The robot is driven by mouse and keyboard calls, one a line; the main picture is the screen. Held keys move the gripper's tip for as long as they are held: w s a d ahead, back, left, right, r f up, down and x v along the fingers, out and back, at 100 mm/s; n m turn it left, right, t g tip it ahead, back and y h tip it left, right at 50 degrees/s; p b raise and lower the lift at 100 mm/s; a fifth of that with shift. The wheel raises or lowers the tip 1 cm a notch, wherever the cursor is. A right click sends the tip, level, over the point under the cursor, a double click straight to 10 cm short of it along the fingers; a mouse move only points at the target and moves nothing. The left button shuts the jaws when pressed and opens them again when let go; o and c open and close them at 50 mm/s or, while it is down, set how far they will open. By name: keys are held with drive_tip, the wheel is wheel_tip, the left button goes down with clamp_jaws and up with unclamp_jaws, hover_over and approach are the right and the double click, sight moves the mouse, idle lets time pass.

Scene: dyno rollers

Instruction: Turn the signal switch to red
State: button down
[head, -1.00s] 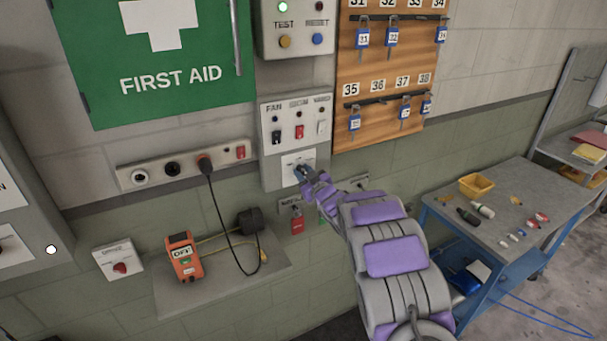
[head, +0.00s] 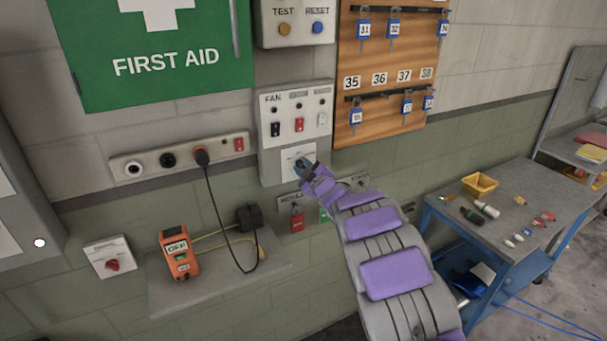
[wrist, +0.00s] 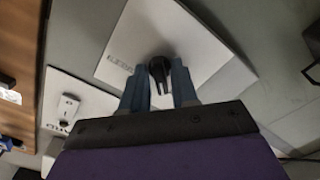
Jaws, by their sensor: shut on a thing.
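A grey switch panel (head: 279,106) is on the wall in the head view, with black, red and white rocker switches in a row. Below the rockers is a white plate (head: 290,152); my gripper (head: 305,165) is at this plate and partly covers it. In the wrist view the plate (wrist: 190,45) carries a black rotary knob (wrist: 160,70). My gripper (wrist: 158,85) has its two blue-grey fingers on either side of the knob, shut on it. The plate's lettering is too blurred to read, so I cannot tell which position the knob points to.
A wooden key board (head: 385,100) hangs right of the panel. A socket strip (head: 180,158) with a plugged cable and a shelf with an orange meter (head: 179,254) are to the left. A blue-framed bench (head: 490,225) with small items stands at the right.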

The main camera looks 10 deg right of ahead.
drive_tip(key=shift+f+n+b, duration=0.1)
drive_tip(key=shift+n+b, duration=0.25)
drive_tip(key=shift+n, duration=0.15)
drive_tip(key=c, duration=1.2)
unclamp_jaws()
drive_tip(key=shift+o, duration=0.2)
drive_tip(key=shift+s, duration=0.1)
drive_tip(key=p+v, duration=0.2)
drive_tip(key=v, duration=1.5)
drive_tip(key=shift+s, duration=0.1)
